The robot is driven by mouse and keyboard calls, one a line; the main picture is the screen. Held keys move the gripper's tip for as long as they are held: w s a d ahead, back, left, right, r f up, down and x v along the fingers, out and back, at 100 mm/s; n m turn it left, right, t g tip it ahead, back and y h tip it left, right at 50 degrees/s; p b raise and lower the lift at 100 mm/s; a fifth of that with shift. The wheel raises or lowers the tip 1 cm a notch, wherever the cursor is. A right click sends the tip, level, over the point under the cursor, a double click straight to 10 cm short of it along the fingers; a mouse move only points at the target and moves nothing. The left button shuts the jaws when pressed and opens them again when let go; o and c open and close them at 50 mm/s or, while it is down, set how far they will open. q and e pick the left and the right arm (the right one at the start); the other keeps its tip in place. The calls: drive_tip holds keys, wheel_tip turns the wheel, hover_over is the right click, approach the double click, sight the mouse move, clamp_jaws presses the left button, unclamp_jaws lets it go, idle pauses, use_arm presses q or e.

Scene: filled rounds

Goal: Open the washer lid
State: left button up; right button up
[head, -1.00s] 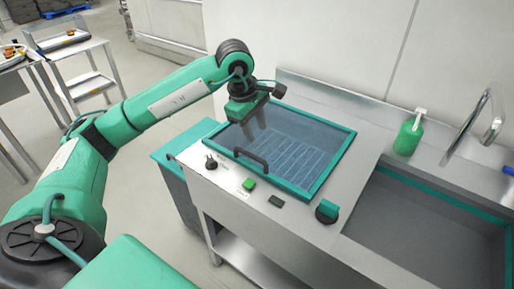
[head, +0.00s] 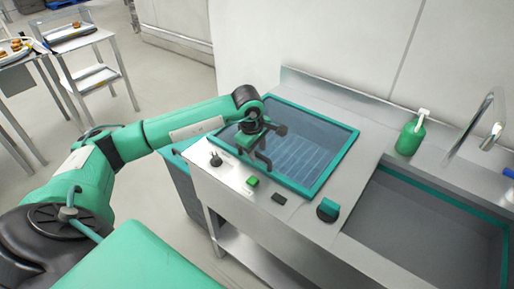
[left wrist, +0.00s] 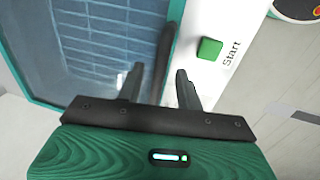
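The washer lid (head: 318,145) is a flat, see-through bluish panel in a green frame. It lies closed on the steel counter and fills the upper left of the left wrist view (left wrist: 85,40). Its dark bar handle (left wrist: 172,45) runs along the front edge of the lid. My left gripper (head: 255,152) is over the handle in the head view. In the left wrist view its two fingers (left wrist: 157,78) are apart, one on each side of the handle. I cannot tell whether either finger touches it. My right gripper is not in view.
The front panel has a green Start button (left wrist: 209,48), a black knob (head: 215,160) and a dark switch (head: 279,198). A green-topped dial (head: 328,209) sits further right. A green soap bottle (head: 411,136), a tap (head: 487,120) and a sink (head: 420,225) are at the right.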

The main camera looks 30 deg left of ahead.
use_arm(q)
drive_tip(key=shift+f, duration=0.3)
clamp_jaws()
drive_tip(key=shift+w, duration=0.1)
drive_tip(key=shift+r, duration=0.15)
